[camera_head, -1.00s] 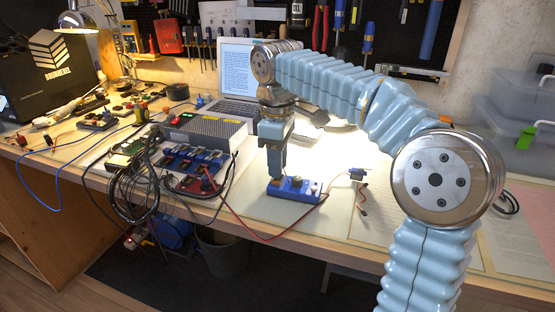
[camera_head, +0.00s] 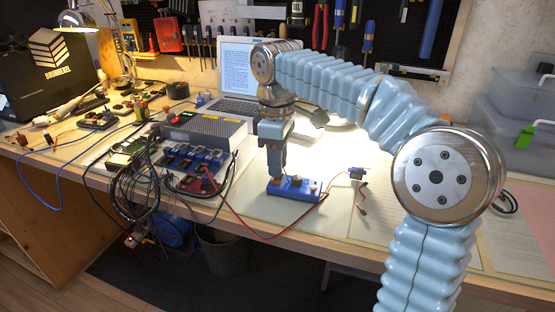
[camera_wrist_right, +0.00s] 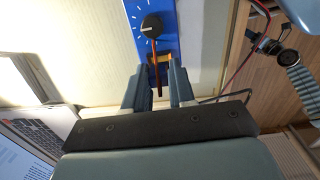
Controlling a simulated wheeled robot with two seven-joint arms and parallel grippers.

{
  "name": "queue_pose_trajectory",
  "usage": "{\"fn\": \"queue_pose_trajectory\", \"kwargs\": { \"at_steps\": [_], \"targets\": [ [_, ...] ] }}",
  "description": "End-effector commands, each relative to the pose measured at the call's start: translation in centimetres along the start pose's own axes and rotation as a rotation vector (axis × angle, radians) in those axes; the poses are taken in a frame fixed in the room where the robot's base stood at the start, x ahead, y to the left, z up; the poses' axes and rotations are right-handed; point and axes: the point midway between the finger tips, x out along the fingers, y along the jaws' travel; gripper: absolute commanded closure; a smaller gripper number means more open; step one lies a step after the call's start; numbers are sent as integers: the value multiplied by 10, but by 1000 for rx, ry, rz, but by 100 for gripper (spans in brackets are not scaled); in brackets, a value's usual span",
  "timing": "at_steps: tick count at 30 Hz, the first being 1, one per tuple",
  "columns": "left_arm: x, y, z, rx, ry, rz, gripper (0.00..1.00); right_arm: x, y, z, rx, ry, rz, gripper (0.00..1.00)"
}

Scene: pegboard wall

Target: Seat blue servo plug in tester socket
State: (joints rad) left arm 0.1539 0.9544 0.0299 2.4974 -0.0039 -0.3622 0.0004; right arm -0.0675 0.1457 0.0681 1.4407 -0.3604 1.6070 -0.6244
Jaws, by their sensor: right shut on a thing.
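The blue tester (camera_head: 292,192) lies on the bench under my right arm; its blue face with a dark knob also shows in the wrist view (camera_wrist_right: 171,24). My right gripper (camera_head: 276,176) points down at the tester's left end. In the wrist view, its fingers (camera_wrist_right: 158,76) are shut on a small plug with a reddish-brown lead (camera_wrist_right: 158,84), at the orange-yellow part at the tester's edge. The plug is mostly hidden, and I cannot tell whether it is seated. A small blue servo (camera_head: 356,173) with loose leads lies right of the tester. My left gripper is not in view.
A grey power unit (camera_head: 205,132) and blue modules with tangled black cables stand left of the tester. A laptop (camera_head: 247,70) is behind. A red wire runs along the bench's front edge. Flat paper sheets (camera_head: 390,232) lie to the right.

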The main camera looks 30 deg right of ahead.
Motion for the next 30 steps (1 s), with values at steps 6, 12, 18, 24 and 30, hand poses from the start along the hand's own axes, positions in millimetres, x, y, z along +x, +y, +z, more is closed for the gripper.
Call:
{"fn": "queue_pose_trajectory", "kwargs": {
  "at_steps": [6, 12, 18, 24, 30],
  "targets": [
    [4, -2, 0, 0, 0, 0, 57, 6, 0, 0, 0, 0, 0, 100],
    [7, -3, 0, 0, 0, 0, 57, 11, 0, 0, 0, 0, 0, 100],
    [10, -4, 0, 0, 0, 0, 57, 16, 0, 0, 0, 0, 0, 100],
    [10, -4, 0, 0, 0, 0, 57, 16, 0, 0, 0, -1, -1, 50],
    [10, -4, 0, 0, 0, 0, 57, 16, 0, 0, 0, -2, -2, 46]
  ]
}}
